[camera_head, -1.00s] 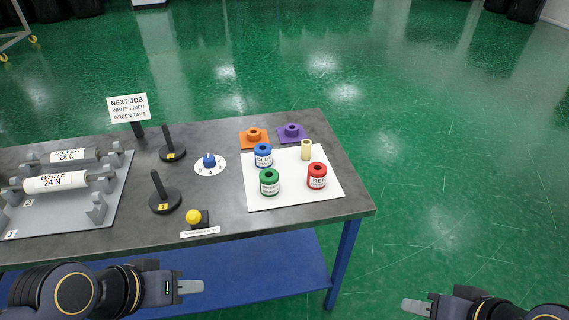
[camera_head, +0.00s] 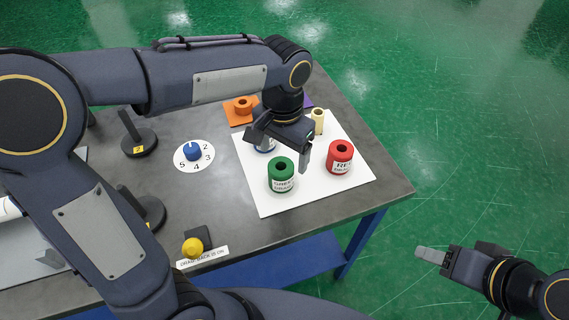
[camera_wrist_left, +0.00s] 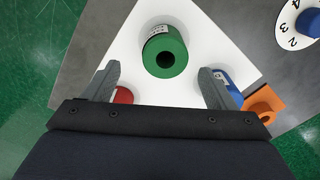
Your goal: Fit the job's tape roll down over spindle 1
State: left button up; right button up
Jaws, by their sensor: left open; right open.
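The green tape roll (camera_head: 281,176) stands upright on the white mat (camera_head: 265,208); in the left wrist view (camera_wrist_left: 165,52) it lies between and beyond my fingertips, its bore facing the camera. My left gripper (camera_head: 280,148) is open and empty above the mat, over and just behind the green roll in the head view; its fingers (camera_wrist_left: 160,74) show apart in the wrist view. Spindle 1 (camera_head: 151,211), a black post on a round base, is partly hidden by my left arm. Spindle 2 (camera_head: 137,141) stands behind it. My right gripper (camera_head: 432,255) is open and empty, off the table.
A red roll (camera_head: 340,155), a cream core (camera_head: 318,120) and a partly hidden blue roll (camera_head: 265,146) stand on the mat. An orange piece (camera_head: 243,106) lies behind. A blue dial (camera_head: 193,150) and a yellow knob (camera_head: 192,247) are between spindles and mat.

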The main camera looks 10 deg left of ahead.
aim_at(281, 172)
pick_arm(q)
jog(key=f, duration=0.7)
jog(key=shift+w+a+f, duration=0.2)
jog(key=shift+a+f, duration=0.1)
jog(key=shift+f, duration=0.1)
jog(key=shift+c, duration=0.3)
jog(key=c, duration=1.1)
jog(key=shift+r, duration=0.1)
